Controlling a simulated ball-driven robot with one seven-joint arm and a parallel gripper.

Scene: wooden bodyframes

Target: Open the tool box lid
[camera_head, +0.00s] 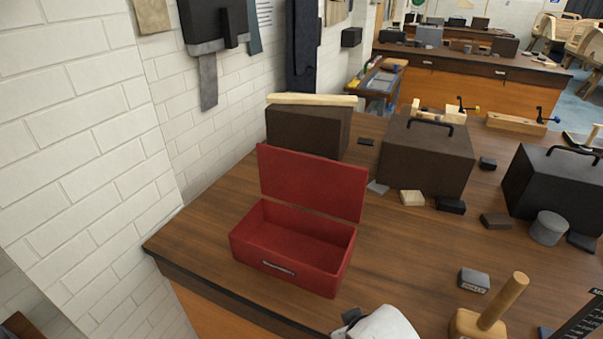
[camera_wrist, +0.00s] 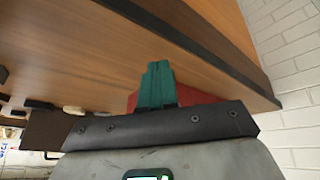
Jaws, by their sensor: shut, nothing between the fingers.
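The red tool box (camera_head: 276,262) sits on the wooden workbench near its front left edge. Its lid (camera_head: 312,182) stands raised at the back, leaning slightly backward, and the inside looks empty. In the wrist view, my gripper (camera_wrist: 157,80) shows as teal fingers pressed together with nothing between them. Part of the red tool box (camera_wrist: 200,96) shows behind the fingers there, mostly hidden by my wrist. In the head view, part of my white arm is at the bottom edge, in front of the box to the right and apart from it; the fingertips are not clear.
A brown case (camera_head: 305,130) stands behind the lid, with a pale wood strip on top. Another brown case (camera_head: 425,160) and a black case (camera_head: 560,190) stand to the right. A mallet (camera_head: 495,310) and a grey block (camera_head: 474,280) are at front right. A brick wall (camera_head: 80,150) is left.

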